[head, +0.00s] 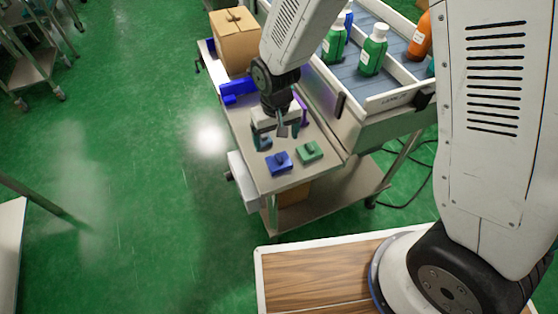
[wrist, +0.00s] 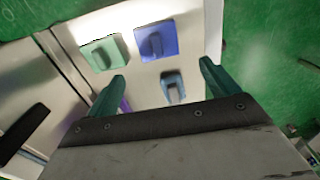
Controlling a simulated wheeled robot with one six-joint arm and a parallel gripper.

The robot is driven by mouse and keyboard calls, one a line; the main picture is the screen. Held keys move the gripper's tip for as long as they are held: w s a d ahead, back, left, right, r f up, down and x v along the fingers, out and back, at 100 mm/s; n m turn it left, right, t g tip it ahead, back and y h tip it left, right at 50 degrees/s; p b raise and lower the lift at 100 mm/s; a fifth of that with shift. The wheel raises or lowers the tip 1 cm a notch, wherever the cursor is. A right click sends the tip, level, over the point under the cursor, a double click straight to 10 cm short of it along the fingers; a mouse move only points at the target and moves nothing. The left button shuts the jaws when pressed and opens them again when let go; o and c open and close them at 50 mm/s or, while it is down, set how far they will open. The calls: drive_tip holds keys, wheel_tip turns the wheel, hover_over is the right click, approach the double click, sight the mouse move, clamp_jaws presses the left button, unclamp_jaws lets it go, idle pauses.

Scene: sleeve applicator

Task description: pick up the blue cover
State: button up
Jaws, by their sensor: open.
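The blue cover (head: 279,163) is a flat square piece with a raised block on top. It lies on the metal cart top near its front end. In the wrist view the blue cover (wrist: 156,42) lies beyond the fingertips, apart from them. A green cover (head: 309,151) of similar shape lies to its right; it also shows in the wrist view (wrist: 102,53). A smaller grey-blue piece (wrist: 173,86) lies between my fingers in the picture. My gripper (head: 279,136) is open above the cart, just behind the blue cover; its teal fingers (wrist: 163,70) hold nothing.
A cardboard box (head: 234,40) and a bright blue holder (head: 238,91) stand farther back on the cart. A raised conveyor tray with bottles (head: 373,50) runs along the cart's right side. The cart's front edge is close to the covers.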

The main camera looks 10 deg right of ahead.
sight(278, 154)
wheel_tip(278, 154, down, 8)
drive_tip(key=shift+s+d+r, duration=0.1)
drive_tip(key=shift+s, duration=0.05)
drive_tip(key=c, duration=1.1)
